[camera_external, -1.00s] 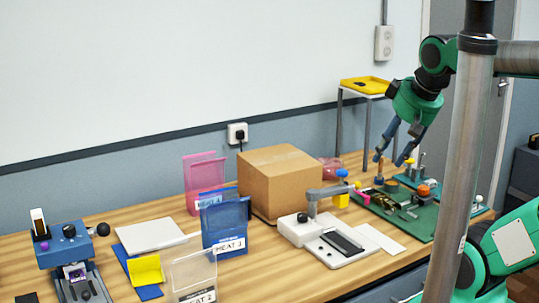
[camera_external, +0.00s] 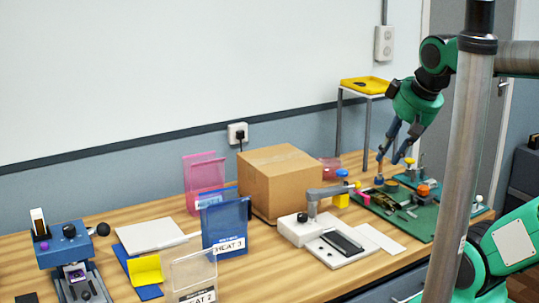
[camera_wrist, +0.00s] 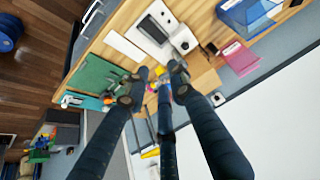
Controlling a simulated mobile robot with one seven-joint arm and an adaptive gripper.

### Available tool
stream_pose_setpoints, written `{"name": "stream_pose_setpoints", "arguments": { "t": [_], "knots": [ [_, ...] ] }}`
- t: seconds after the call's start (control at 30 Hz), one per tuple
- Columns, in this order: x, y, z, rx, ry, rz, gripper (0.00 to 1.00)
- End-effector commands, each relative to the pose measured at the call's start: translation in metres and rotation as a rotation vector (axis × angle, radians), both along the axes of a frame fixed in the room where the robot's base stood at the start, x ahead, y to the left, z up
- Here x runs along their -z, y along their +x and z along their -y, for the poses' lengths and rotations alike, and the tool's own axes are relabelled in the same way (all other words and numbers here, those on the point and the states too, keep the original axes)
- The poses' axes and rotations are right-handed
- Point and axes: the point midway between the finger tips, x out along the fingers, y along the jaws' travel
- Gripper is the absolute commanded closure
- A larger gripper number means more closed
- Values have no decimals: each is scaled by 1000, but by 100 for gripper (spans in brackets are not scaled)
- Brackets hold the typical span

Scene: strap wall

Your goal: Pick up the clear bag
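The clear bag (camera_external: 195,275) stands upright at the front edge of the table in the outside view, with a white label at its lower part. Its bottom is cut off by the picture edge. I cannot make it out in the wrist view. My gripper (camera_external: 390,157) hangs over the far right end of the table, above the green board and far from the clear bag. Its fingers are apart, with nothing visible held between them. The fingers also show in the wrist view (camera_wrist: 152,90).
A blue bag (camera_external: 224,225) and a pink bag (camera_external: 203,178) stand behind the clear bag. A cardboard box (camera_external: 275,185), a grey-armed device (camera_external: 330,215) and a green board (camera_external: 415,215) stand to the right. A blue device (camera_external: 70,250) is at left.

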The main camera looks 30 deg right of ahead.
Motion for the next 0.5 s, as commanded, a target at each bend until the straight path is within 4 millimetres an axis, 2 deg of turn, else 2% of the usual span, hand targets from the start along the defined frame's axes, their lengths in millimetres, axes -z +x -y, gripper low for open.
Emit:
{"name": "stream_pose_setpoints", "arguments": {
  "t": [0.27, 0.37, 0.5],
  "knots": [
    [-6, 12, -10, -59, -7, -14, 76],
    [-11, 26, -23, -130, -16, -29, 76],
    [-18, 55, -52, -277, -34, -57, 76]
  ]
}}
